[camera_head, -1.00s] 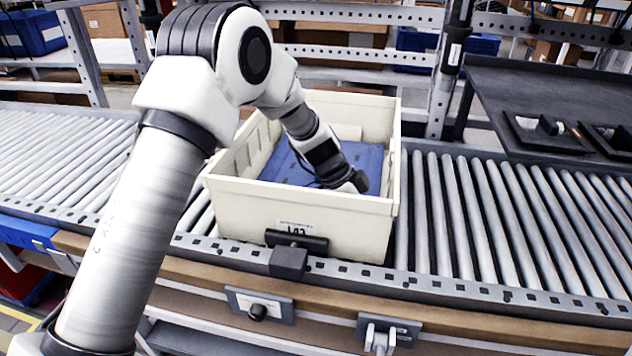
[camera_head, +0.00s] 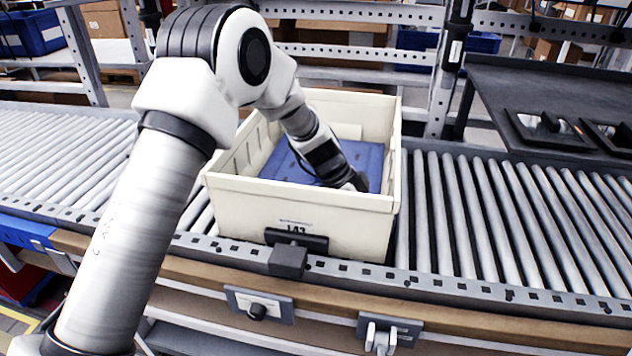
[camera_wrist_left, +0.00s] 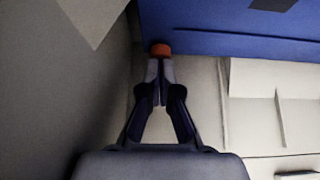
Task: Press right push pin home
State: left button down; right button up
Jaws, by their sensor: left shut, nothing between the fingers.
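A beige tote (camera_head: 290,218) stands on the roller conveyor. A blue panel (camera_head: 365,160) lies inside it and also shows in the left wrist view (camera_wrist_left: 235,28). My left gripper (camera_head: 355,183) reaches down into the tote at the panel's near right part. In the left wrist view the left gripper's fingers (camera_wrist_left: 160,82) are shut together with nothing between them. An orange-red push pin head (camera_wrist_left: 160,49) shows right at the fingertips, by the panel's edge. Whether they touch is unclear. The pin is hidden in the head view. My right gripper is out of view.
The tote walls stand close around my left gripper. A dark clamp (camera_head: 290,250) sits at the tote's front. Free rollers (camera_head: 490,220) lie to the right. A dark side table (camera_head: 540,85) with black trays stands at the back right.

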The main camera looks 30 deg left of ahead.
pick_arm(q)
jog(key=shift+f, duration=0.15)
dwell(0.4)
jog(key=shift+r+p, duration=0.95)
jog(key=shift+r, duration=1.6)
notch_tip(320, 180, up, 13)
jog(key=p, duration=0.6)
jog(key=shift+p, duration=0.4)
